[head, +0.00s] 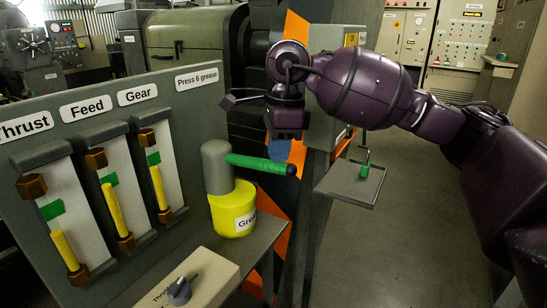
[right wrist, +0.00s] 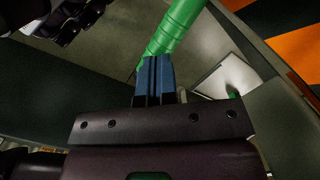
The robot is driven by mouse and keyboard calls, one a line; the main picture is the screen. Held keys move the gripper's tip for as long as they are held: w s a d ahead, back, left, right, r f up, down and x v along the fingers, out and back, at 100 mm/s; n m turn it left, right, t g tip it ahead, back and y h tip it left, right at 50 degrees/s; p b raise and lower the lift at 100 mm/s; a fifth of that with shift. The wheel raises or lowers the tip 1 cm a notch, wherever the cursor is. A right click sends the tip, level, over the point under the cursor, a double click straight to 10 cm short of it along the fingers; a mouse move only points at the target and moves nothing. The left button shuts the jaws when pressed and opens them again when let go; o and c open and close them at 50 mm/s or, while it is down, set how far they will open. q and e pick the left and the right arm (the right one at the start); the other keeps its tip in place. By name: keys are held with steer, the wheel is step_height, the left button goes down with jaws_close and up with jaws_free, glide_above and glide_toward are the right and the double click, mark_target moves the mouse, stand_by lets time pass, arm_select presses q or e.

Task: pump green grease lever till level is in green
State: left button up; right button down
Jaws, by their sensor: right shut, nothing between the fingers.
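The green grease lever (head: 262,165) sticks out to the right, nearly level, from the grey top of the yellow grease pot (head: 235,208). My right gripper (head: 282,150) is above and just behind the lever, pointing down. In the right wrist view its blue fingers (right wrist: 155,77) are together and empty, with the green lever (right wrist: 176,28) close beyond them. I cannot tell whether they touch it. The Thrust gauge (head: 63,225) has its yellow bar below the green mark. The yellow bars of the Feed gauge (head: 112,195) and Gear gauge (head: 157,180) reach about their green marks. My left gripper is out of view.
A beige box with a dark Thrust knob (head: 179,291) stands at the front. A small grey tray (head: 345,190) with a green upright piece is right of the lever. The grey gauge panel (head: 95,85) bounds the left side. Open floor lies at the right.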

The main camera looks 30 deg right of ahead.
mark_target(279, 164)
steer(key=shift+f+b, duration=0.4)
steer(key=shift+f, duration=1.2)
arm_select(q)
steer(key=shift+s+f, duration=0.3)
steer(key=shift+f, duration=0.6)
arm_select(e)
steer(key=shift+r, duration=0.15)
steer(key=shift+d+r, duration=0.1)
steer(key=shift+d, duration=0.15)
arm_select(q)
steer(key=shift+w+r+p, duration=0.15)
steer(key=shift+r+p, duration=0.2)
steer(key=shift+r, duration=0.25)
arm_select(e)
steer(key=shift+s+d+r, duration=0.2)
steer(key=shift+s+d, duration=0.05)
steer(key=shift+d, duration=0.35)
steer(key=shift+s+d+r, duration=0.15)
steer(key=shift+s+d, duration=0.1)
steer(key=shift+d, duration=0.3)
